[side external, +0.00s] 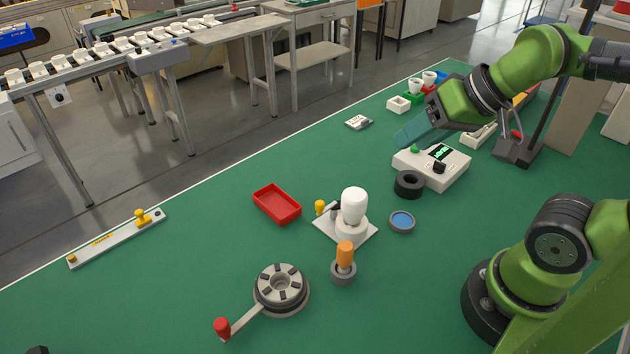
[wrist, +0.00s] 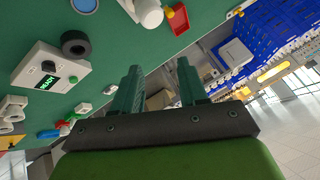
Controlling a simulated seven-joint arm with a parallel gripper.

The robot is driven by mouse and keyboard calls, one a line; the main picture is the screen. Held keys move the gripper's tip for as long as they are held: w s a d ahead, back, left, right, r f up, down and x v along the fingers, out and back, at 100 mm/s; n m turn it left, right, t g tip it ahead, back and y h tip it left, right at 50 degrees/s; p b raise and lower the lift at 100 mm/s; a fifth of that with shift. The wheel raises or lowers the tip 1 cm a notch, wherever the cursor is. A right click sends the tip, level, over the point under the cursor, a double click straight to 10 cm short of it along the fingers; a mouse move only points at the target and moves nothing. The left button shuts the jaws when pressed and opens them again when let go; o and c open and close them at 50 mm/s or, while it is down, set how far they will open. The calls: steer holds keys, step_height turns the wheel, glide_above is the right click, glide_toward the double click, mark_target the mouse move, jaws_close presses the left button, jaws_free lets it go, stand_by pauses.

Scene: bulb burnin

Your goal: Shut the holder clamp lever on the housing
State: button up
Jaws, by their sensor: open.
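The white bulb-shaped housing (side external: 353,207) stands upright on a pale square base plate (side external: 327,226) mid-table. A small lever with a yellow knob (side external: 320,207) stands at its left side, with a dark part between knob and housing; whether the lever is latched cannot be told. In the wrist view the white housing (wrist: 149,13) is at the top edge, partly cut off, and the lever is not clear. My gripper (side external: 406,137) is above the table near the tester box, well right of and behind the housing. Its teal fingers (wrist: 159,68) are apart with nothing between them.
The tester box (side external: 432,166) with a lit display and a black ring (side external: 408,184) lie below my gripper. A red tray (side external: 277,204), blue-centred dish (side external: 402,221), orange-handled tool (side external: 345,256) and round fixture with red-knobbed crank (side external: 281,290) surround the housing. The left table is mostly clear.

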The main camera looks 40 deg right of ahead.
steer(key=shift+o, duration=0.4)
steer(key=n+g+h, duration=0.2)
steer(key=n+g, duration=0.5)
steer(key=n, duration=0.6)
glide_above(320, 203)
steer(key=f, duration=0.2)
step_height(320, 203, down, 16)
steer(key=shift+f, duration=0.1)
jaws_close()
